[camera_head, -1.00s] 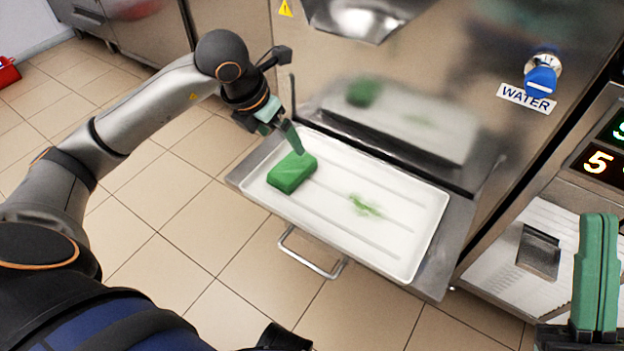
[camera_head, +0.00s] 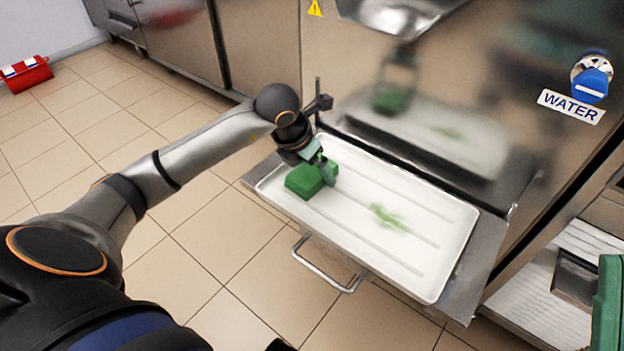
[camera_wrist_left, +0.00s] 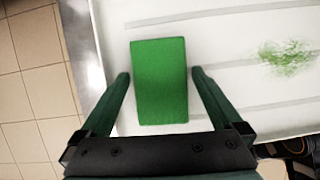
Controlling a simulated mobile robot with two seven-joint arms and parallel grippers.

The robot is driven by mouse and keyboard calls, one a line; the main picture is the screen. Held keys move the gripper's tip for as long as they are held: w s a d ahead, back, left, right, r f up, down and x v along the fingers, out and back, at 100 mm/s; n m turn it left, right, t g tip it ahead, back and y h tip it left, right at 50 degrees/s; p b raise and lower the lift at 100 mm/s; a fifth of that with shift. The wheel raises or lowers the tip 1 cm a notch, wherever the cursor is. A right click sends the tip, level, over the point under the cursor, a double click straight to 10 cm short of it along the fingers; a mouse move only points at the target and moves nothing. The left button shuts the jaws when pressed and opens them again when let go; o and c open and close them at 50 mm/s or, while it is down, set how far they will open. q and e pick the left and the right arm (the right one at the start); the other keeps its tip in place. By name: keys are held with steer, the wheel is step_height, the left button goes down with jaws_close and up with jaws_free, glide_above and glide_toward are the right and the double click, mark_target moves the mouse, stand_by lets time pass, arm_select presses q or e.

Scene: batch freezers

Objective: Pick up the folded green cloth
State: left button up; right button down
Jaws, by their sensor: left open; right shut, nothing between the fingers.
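The folded green cloth (camera_head: 303,183) is a thick rectangular block on the left end of a white tray (camera_head: 415,280). In the left wrist view the cloth (camera_wrist_left: 160,85) lies between the two fingers, with a narrow gap on each side. My left gripper (camera_head: 320,168) is open, low over the cloth, and hides part of it. The left gripper (camera_wrist_left: 160,75) also shows its open fingers in the wrist view. My right gripper (camera_head: 607,305) is shut and empty at the lower right edge, partly cut off.
A green smear (camera_head: 388,217) marks the tray right of the cloth. The steel machine front (camera_head: 450,90) rises behind the tray, with a blue water knob (camera_head: 592,85). A metal handle (camera_head: 325,268) sticks out in front. A red box (camera_head: 27,75) lies far left on the floor.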

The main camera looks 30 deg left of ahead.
arm_select(q)
steer(key=shift+f, duration=0.3)
stand_by(0.4)
steer(key=shift+c, duration=0.2)
steer(key=c, duration=1.1)
